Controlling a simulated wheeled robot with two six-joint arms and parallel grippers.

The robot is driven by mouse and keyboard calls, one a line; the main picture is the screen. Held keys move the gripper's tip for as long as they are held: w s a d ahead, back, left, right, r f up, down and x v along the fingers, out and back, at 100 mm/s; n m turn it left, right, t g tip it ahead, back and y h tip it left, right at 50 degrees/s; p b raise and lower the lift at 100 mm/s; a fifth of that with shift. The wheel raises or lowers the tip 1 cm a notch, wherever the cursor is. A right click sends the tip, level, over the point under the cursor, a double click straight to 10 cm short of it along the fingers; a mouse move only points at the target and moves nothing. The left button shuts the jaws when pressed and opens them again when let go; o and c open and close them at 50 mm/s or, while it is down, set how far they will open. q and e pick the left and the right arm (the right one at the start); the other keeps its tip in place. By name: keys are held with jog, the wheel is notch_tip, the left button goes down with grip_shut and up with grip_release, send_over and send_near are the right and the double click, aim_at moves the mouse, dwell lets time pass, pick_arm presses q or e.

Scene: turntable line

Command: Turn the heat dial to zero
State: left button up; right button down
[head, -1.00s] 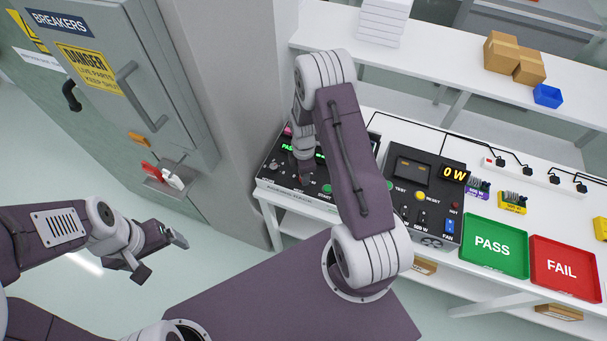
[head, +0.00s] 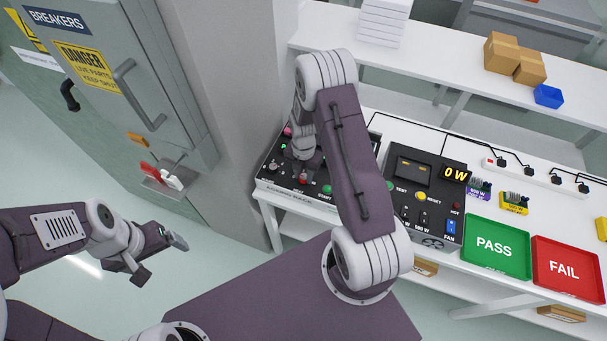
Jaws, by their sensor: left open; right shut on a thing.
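The black control panel (head: 285,180) stands at the left end of the white bench. My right gripper (head: 303,167) points down onto this panel and is shut on what looks like the heat dial. The fingers and my arm hide the dial, so its pointer and setting cannot be read. A red button (head: 303,180) shows just in front of the gripper, and a green start button (head: 327,189) is to its right. My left gripper (head: 157,257) is open and empty, over the floor in front of the breaker cabinet.
A second black box (head: 423,185) reading 0 W stands to the right. Beyond it are the green PASS tray (head: 480,270) and the red FAIL tray (head: 556,290). The grey breaker cabinet (head: 120,50) is at the left. My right arm covers the panel's right part.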

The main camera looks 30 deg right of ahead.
aim_at(304, 176)
jog(key=shift+w+r+n, duration=0.15)
jog(key=shift+w+n, duration=0.05)
jog(key=shift+n, duration=0.5)
jog(key=c, duration=1.1)
grip_release()
jog(key=shift+o, duration=0.2)
jog(key=shift+s, duration=0.1)
notch_tip(304, 176, up, 9)
jog(key=b, duration=0.1)
